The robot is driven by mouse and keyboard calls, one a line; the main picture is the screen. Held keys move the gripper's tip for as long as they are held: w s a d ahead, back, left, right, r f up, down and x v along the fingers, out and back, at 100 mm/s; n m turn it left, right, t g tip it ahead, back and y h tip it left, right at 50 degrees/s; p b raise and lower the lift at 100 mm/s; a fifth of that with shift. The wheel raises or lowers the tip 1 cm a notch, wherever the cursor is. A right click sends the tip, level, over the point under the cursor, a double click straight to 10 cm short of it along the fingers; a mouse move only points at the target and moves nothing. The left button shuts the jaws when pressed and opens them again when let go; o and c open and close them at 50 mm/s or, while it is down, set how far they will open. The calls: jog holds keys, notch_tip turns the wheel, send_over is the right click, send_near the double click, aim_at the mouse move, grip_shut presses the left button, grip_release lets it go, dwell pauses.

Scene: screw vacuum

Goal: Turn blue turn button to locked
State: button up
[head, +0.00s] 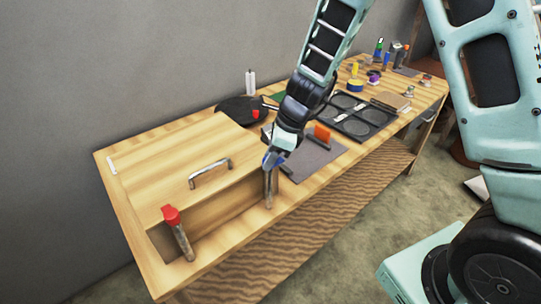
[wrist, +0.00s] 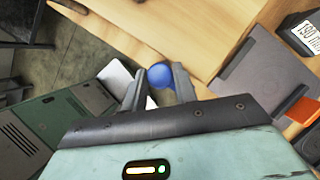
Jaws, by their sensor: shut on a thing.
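The blue turn button (wrist: 159,76) sits between the two fingers of my gripper (wrist: 158,88) in the wrist view. In the head view my gripper (head: 271,163) is at the top of a short post at the right front corner of the wooden box, and only a bit of the blue button (head: 269,160) shows there. The gripper is shut on the button. Its exact turn angle is mostly hidden by the fingers.
A red turn button (head: 170,213) tops a post (head: 183,242) at the box's left front. The wooden lid (head: 150,165) has a metal handle (head: 210,173). An orange piece (head: 322,132), a black tray (head: 352,117) and a dark round pan (head: 238,108) stand farther along the bench.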

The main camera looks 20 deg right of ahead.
jog(key=n+p, duration=0.1)
jog(key=n, duration=0.1)
jog(key=n+g+p, duration=0.1)
jog(key=n, duration=0.1)
jog(key=shift+w+d+r+n+g+y, duration=0.1)
jog(key=shift+w+r+n+g+y, duration=0.05)
jog(key=shift+n+g+y, duration=0.15)
jog(key=n+g+p, duration=0.1)
jog(key=n+p, duration=0.1)
jog(key=n, duration=0.2)
jog(key=shift+w+g, duration=0.15)
jog(key=shift+g, duration=0.25)
jog(key=n+g+h+p, duration=0.1)
jog(key=n, duration=0.4)
jog(key=shift+w, duration=0.1)
jog(key=shift+a+n+g+h+p, duration=0.15)
jog(key=shift+n+g+h, duration=0.25)
jog(key=shift+n, duration=0.7)
jog(key=shift+a+n+g+h+p, duration=0.1)
jog(key=shift+n+g+h+p, duration=0.25)
jog(key=shift+n, duration=0.75)
jog(key=o, duration=1)
jog(key=shift+c, duration=0.2)
jog(key=b+v, duration=0.4)
jog(key=v, duration=1.3)
jog(key=shift+w, duration=0.2)
